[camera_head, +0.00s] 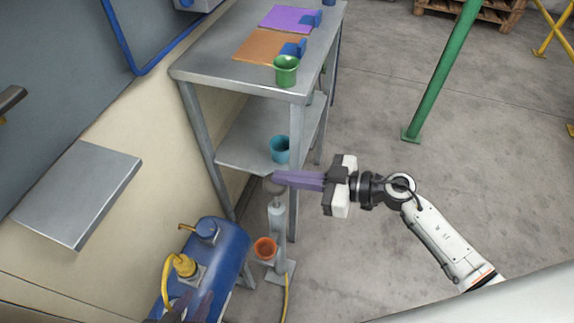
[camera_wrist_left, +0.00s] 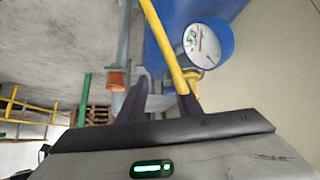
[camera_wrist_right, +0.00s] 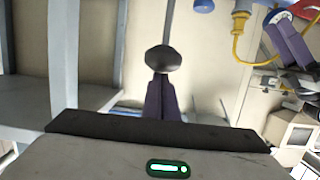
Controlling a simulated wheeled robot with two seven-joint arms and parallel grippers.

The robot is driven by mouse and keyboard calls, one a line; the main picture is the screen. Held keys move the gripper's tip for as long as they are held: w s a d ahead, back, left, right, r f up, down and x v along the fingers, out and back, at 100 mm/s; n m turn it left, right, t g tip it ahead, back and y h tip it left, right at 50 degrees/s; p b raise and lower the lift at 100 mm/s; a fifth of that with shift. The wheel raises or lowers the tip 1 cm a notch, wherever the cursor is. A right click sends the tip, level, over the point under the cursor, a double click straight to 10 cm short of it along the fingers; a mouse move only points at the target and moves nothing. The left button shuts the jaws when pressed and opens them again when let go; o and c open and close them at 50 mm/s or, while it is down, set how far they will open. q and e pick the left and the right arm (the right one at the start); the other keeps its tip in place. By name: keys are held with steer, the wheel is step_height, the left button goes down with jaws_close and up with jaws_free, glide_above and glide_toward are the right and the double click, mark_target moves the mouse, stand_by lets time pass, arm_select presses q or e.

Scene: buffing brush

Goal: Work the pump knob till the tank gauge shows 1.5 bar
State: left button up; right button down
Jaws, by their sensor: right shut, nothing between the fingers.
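The pump (camera_head: 278,222) is a grey upright cylinder beside the blue tank (camera_head: 228,250). Its dark rounded knob (camera_wrist_right: 162,58) shows just beyond the right fingertips; whether they touch it is unclear. My right gripper (camera_head: 276,179) has its purple fingers together, empty, over the pump top; it also shows in the right wrist view (camera_wrist_right: 161,76). My left gripper (camera_wrist_left: 159,76) has its purple fingers apart near the tank, with the yellow hose (camera_wrist_left: 163,38) crossing the view between them. The white round gauge (camera_wrist_left: 203,45) on the tank has a red needle; its exact reading is unclear.
An orange cup (camera_head: 265,248) sits low beside the pump. A grey shelf table (camera_head: 200,68) stands behind, with a teal cup (camera_head: 279,149) on its lower shelf and a green cup (camera_head: 286,72) on top. The floor at right is mostly clear around a green post (camera_head: 440,70).

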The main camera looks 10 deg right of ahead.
arm_select(q)
steer(key=shift+w+d+r, duration=0.2)
steer(key=shift+w+d, duration=0.05)
steer(key=shift+d, duration=0.05)
arm_select(e)
step_height(320, 180, down, 3)
steer(key=shift+s, duration=0.15)
